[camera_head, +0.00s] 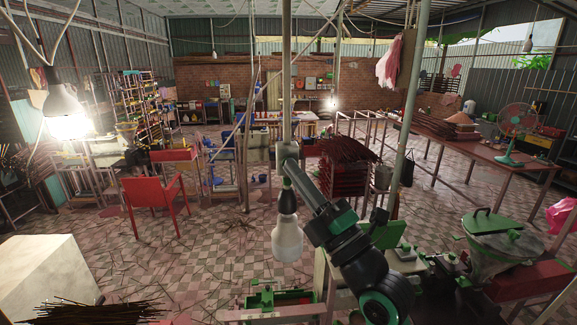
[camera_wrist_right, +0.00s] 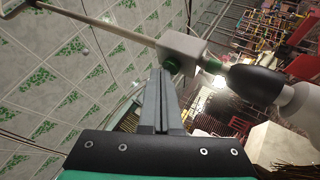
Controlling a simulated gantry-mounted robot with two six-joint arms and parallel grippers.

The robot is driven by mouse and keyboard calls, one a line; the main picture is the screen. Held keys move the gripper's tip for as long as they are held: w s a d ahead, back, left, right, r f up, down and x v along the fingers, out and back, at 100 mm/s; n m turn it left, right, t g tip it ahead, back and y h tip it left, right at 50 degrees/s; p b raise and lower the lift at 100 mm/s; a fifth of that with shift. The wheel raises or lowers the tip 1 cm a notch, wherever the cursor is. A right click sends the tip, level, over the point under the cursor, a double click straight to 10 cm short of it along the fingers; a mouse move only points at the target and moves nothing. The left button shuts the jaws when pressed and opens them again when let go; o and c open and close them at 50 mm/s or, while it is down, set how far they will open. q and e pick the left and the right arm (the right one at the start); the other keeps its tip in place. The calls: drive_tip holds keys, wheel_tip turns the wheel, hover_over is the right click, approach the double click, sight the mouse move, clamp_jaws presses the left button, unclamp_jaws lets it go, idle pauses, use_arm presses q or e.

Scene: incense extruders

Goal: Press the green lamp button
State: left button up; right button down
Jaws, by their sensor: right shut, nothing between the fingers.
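A grey box (camera_head: 287,152) sits on a vertical pole in the middle of the head view, with a black lamp socket (camera_head: 288,200) and a white bulb (camera_head: 287,240) hanging below it. In the right wrist view the box (camera_wrist_right: 186,46) carries a green button (camera_wrist_right: 172,65) on its near face. My right gripper (camera_head: 298,170) is shut and empty, reaching up from the lower right to the box. In the right wrist view its fingertips (camera_wrist_right: 160,73) are right at the button; I cannot tell whether they touch. The bulb looks unlit. My left gripper is not in view.
A lit lamp (camera_head: 66,112) hangs at the left. Green-lidded machinery (camera_head: 490,222) stands at the lower right and a long table (camera_head: 470,150) behind it. A red chair (camera_head: 155,200) stands at the left. Tiled floor is open at the centre left.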

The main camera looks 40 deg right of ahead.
drive_tip(key=shift+w+d, duration=0.2)
drive_tip(key=shift+w, duration=0.05)
drive_tip(key=shift+s, duration=0.1)
drive_tip(key=shift+s+a, duration=0.25)
idle(0.3)
drive_tip(key=s+a+p, duration=0.1)
drive_tip(key=s+a, duration=0.3)
drive_tip(key=shift+s, duration=0.35)
idle(0.4)
